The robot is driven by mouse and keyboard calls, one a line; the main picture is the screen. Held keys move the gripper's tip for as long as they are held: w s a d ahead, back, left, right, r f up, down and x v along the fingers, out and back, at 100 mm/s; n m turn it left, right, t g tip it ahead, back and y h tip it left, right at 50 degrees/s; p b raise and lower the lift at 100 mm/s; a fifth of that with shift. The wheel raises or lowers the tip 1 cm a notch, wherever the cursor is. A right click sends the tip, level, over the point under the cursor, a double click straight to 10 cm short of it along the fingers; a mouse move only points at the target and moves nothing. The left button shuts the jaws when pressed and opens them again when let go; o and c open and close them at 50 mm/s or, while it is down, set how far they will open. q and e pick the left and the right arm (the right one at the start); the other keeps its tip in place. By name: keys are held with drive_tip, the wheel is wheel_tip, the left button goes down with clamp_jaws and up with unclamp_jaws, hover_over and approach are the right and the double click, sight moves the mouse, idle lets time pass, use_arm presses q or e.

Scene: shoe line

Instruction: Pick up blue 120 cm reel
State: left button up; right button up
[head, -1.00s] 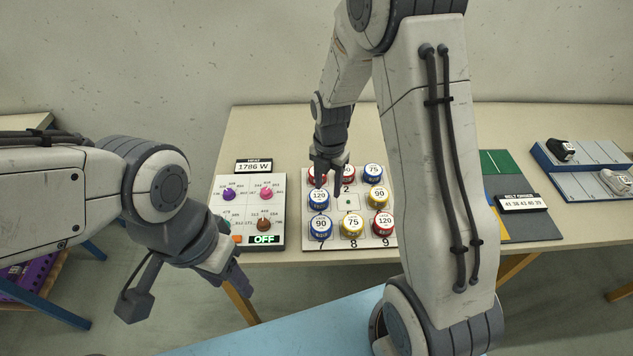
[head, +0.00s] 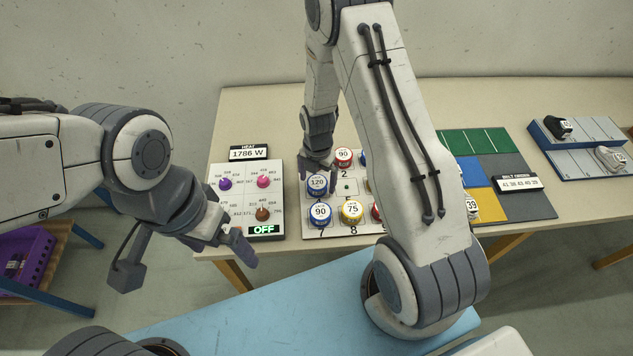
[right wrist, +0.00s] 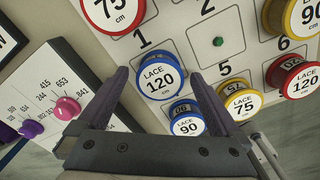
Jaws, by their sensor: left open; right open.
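The blue 120 cm reel (head: 317,184) stands on the white numbered board (head: 308,234), in its left column. In the right wrist view the reel (right wrist: 160,82) shows its "LACE 120 cm" label between my two fingertips, close to them. My right gripper (head: 318,166) is open and above the reel in the head view; its fingers (right wrist: 158,77) are apart and empty. I cannot tell whether they touch the reel. My left gripper (head: 238,246) is open and empty, in front of the table's near edge.
A blue 90 reel (head: 320,214) stands just nearer, a yellow 75 reel (head: 351,212) beside it. A red 90 reel (head: 343,157) is behind. My right arm hides the board's right side. The heat panel (head: 248,178) is to the left, a shoe rack (head: 590,180) far right.

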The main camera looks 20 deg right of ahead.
drive_tip(key=shift+f, duration=0.6)
drive_tip(key=c, duration=1.3)
drive_tip(key=shift+c, duration=0.3)
drive_tip(key=shift+r, duration=0.1)
